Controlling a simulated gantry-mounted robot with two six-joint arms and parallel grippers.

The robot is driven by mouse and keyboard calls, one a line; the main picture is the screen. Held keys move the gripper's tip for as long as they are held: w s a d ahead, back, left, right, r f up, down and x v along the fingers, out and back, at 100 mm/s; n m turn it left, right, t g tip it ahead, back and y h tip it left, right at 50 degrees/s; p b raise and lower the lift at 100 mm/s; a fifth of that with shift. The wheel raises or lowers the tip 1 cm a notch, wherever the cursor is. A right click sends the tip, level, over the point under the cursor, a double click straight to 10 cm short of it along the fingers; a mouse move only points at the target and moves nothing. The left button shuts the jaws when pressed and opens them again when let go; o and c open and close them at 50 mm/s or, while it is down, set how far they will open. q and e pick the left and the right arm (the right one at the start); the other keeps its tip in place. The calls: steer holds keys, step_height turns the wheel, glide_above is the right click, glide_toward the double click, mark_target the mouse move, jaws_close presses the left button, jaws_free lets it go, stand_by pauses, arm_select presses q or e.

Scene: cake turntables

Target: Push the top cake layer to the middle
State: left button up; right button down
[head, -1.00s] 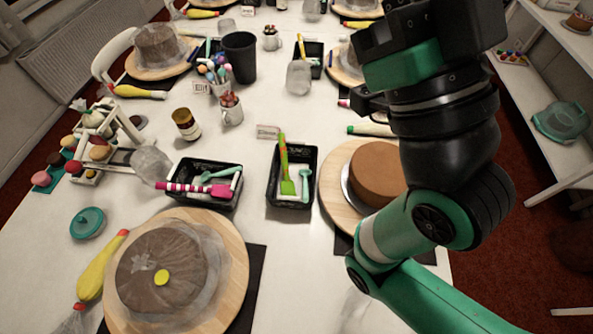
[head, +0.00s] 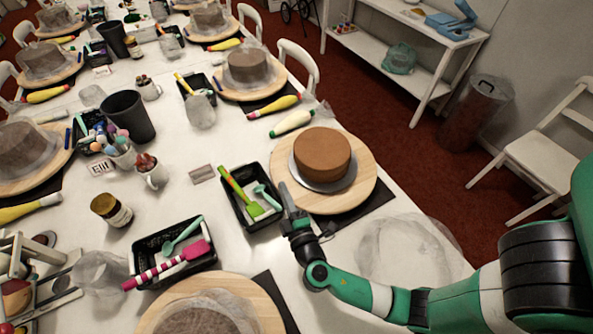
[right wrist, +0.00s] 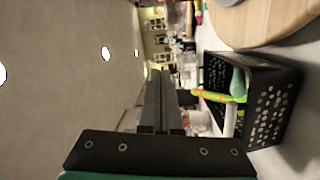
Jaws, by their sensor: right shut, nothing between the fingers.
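A plain brown cake (head: 322,153) sits on a silver board (head: 318,187) on a round wooden turntable (head: 362,188). I cannot make out a seam between its layers in the head view. More of the silver board shows at the cake's left and front than behind it. My right gripper (head: 287,195) is shut and empty, at the near left rim of the turntable and apart from the cake. In the right wrist view its fingers (right wrist: 162,90) lie together; the turntable's edge (right wrist: 262,22) shows at top right, without the cake. My left gripper is not in view.
A black basket (head: 235,205) with a green spatula (head: 240,190) stands just left of my right gripper. A second black basket (head: 150,250) is farther left. Clear plastic film (head: 405,250) lies near my right forearm. A covered cake (head: 215,315) stands in front.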

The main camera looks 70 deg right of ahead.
mark_target(300, 164)
steer(key=s+f+n, duration=0.3)
steer(key=s+f, duration=0.2)
steer(key=b+x, duration=0.1)
steer(key=x, duration=0.9)
steer(key=shift+w+d, duration=0.2)
steer(key=shift+w, duration=0.15)
steer(key=shift+s+d, duration=0.9)
steer(key=shift+d, duration=0.2)
steer(key=shift+s+d, duration=0.25)
steer(key=shift+d, duration=0.1)
steer(key=shift+d, duration=0.1)
steer(key=shift+s+d+f, duration=0.1)
steer(key=shift+s+d, duration=0.15)
steer(key=shift+d, duration=0.1)
steer(key=shift+s+d+b, duration=0.15)
steer(key=shift+d+b, duration=0.15)
steer(key=shift+b, duration=0.1)
